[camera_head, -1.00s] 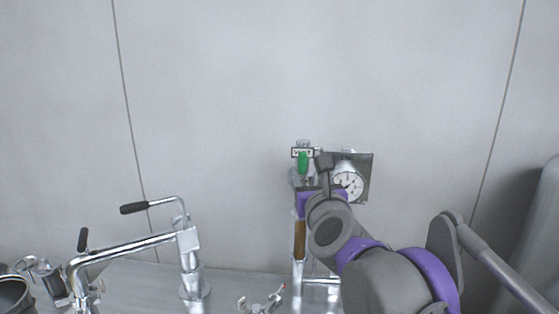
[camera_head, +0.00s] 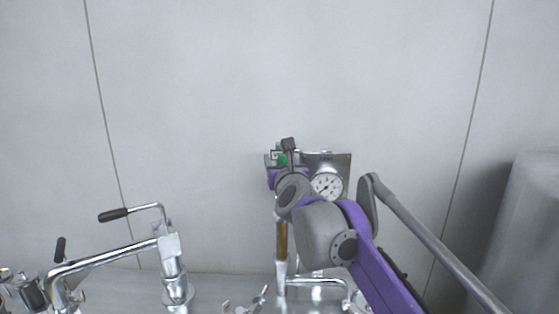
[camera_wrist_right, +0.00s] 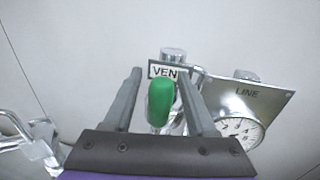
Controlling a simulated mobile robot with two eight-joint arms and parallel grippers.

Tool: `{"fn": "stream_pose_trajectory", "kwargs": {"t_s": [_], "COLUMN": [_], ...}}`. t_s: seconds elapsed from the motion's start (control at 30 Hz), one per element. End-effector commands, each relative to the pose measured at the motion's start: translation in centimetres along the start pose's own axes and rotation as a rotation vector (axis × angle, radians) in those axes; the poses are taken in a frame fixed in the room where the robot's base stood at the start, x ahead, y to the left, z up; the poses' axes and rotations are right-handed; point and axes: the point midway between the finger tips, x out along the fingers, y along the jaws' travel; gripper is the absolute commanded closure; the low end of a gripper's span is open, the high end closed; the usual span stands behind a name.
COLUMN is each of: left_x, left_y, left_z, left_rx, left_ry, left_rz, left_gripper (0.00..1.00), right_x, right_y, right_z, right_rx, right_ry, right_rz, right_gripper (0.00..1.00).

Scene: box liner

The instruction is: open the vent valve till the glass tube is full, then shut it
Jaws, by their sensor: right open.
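The vent valve has a green handle (camera_wrist_right: 161,102) below a "VENT" label (camera_wrist_right: 165,71), partly covered, in the right wrist view. In the head view only a bit of the green handle (camera_head: 282,160) shows behind my gripper. My right gripper (camera_wrist_right: 162,74) is open, with one finger on each side of the green handle; I cannot tell whether either touches it. The glass tube (camera_head: 282,240) stands upright below the valve, and its visible part is brown. Its upper part is hidden behind my right wrist, so the level cannot be read.
A round gauge (camera_head: 327,185) on a metal plate marked "LINE" (camera_wrist_right: 247,92) sits just right of the valve. A chrome tap (camera_head: 172,262) with a black-handled lever stands to the left. Chrome pipework (camera_head: 318,281) runs low beside the tube. The wall above is bare.

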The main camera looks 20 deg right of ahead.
Motion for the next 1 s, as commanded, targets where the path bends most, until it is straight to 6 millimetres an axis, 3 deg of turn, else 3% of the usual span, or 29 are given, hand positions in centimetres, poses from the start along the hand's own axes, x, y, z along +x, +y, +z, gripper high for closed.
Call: {"fn": "stream_pose_trajectory", "kwargs": {"t_s": [0.13, 0.43, 1.0], "left_x": [0.01, 0.01, 0.01], "left_y": [0.00, 0.00, 0.00], "left_z": [0.01, 0.01, 0.01], "left_rx": [0.000, 0.000, 0.000], "left_ry": [0.000, 0.000, 0.000], "left_rz": [0.000, 0.000, 0.000], "left_gripper": [0.43, 0.43, 0.43], "right_x": [-0.02, -0.03, -0.04], "right_y": [0.00, -0.01, 0.00], "right_z": [-0.02, -0.01, 0.00], "right_rx": [0.000, 0.000, 0.000], "right_ry": [0.000, 0.000, 0.000], "right_rz": [0.000, 0.000, 0.000], "right_gripper": [0.47, 1.00, 1.00]}}
